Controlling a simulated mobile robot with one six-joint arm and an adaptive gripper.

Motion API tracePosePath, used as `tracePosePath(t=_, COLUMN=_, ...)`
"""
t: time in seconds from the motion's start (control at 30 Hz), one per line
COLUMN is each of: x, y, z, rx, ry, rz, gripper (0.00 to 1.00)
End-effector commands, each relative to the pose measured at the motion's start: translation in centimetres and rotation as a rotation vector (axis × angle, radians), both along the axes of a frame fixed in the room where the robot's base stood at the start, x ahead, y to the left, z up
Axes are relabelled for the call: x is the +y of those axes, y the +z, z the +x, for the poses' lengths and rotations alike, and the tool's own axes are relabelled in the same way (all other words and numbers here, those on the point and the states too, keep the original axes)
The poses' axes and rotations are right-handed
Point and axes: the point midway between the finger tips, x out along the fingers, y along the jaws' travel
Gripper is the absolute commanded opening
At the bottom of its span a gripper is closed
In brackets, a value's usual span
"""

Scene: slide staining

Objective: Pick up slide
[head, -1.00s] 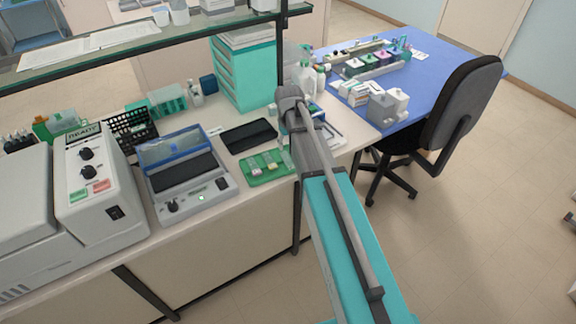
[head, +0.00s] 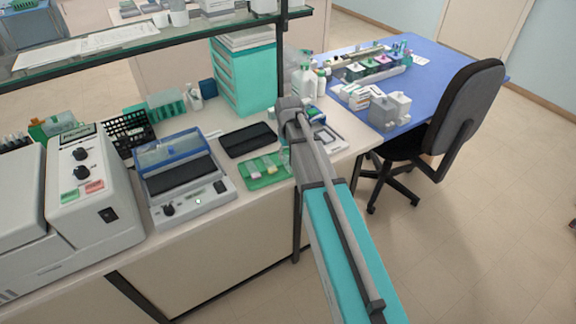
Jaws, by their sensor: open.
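A green tray (head: 257,183) lies on the bench just left of my arm. Small pale pieces (head: 271,167) lie on it, some with whitish or pinkish ends; they look like slides but are too small to tell for certain. My arm reaches over the bench, with its grey joint above and right of the tray. My gripper is not seen; it appears hidden behind the arm. The tray's right end is close to the arm in the picture and partly covered by it.
A dark flat pad (head: 248,140) lies behind the tray. A grey device with a blue lid (head: 167,148) stands to its left, a larger white machine (head: 90,205) farther left. Teal drawers (head: 245,75) stand behind. A black chair (head: 465,110) is right, by the blue table (head: 450,70).

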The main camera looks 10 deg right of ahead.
Motion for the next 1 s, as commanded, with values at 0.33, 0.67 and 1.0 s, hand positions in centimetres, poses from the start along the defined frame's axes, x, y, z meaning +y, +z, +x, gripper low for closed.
tracePosePath(t=0.33, x=-0.1, y=-1.7, z=0.2, rx=0.000, ry=0.000, rz=0.000, gripper=0.63)
tracePosePath(t=0.67, x=-0.1, y=-4.2, z=0.3, rx=0.000, ry=0.000, rz=0.000, gripper=0.63)
tracePosePath(t=1.0, x=-0.1, y=-5.3, z=0.3, rx=0.000, ry=0.000, rz=0.000, gripper=0.63)
